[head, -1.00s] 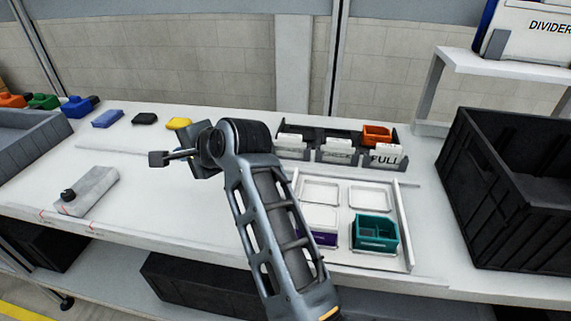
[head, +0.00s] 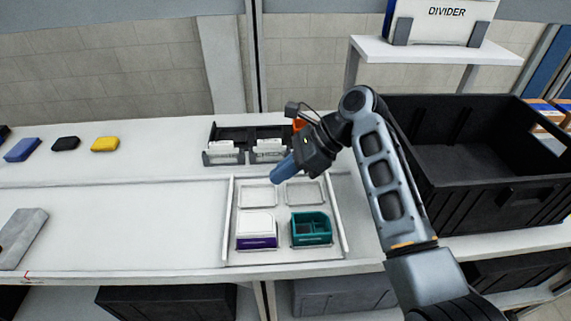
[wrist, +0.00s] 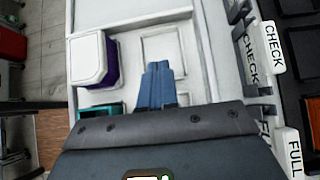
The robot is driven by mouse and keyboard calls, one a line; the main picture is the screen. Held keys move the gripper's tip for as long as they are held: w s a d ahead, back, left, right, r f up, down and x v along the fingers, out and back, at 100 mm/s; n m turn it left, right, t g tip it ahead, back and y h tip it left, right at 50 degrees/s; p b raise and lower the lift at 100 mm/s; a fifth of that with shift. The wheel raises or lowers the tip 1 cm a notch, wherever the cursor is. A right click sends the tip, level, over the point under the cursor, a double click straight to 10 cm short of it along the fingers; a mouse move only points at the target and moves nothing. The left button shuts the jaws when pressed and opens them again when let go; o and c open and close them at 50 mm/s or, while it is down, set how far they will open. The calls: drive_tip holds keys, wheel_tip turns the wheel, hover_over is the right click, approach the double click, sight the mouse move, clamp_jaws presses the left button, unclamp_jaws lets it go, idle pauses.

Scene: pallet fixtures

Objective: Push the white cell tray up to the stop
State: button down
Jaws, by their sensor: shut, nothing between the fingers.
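The white cell tray (head: 271,205) lies flat on the bench, with shallow square cells and raised side rails. A white-topped purple box (head: 256,230) sits in its front left cell and a teal divided box (head: 311,228) in its front right cell. The two back cells are empty. My gripper (head: 276,177) is over the back of the tray, its blue fingers shut and empty. In the wrist view the shut fingers (wrist: 158,68) point at the tray between cells, with the purple box (wrist: 93,62) to the left. I cannot tell whether they touch the tray. No stop is clearly identifiable.
A black rack (head: 232,138) with label cards stands behind the tray, partly hidden by my arm. A large black crate (head: 470,150) is at the right. A grey block (head: 20,236) lies at the left. The bench between block and tray is clear.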

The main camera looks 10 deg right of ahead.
sight(233, 196)
drive_tip(key=x, duration=0.5)
drive_tip(key=shift+s+a+f, duration=0.1)
drive_tip(key=shift+a+f, duration=0.05)
drive_tip(key=shift+f, duration=0.05)
drive_tip(key=a, duration=0.3)
drive_tip(key=shift+a+p, duration=0.15)
drive_tip(key=shift+p, duration=0.15)
drive_tip(key=shift+a+f, duration=0.1)
drive_tip(key=shift+a, duration=0.4)
drive_tip(key=shift+w, duration=0.2)
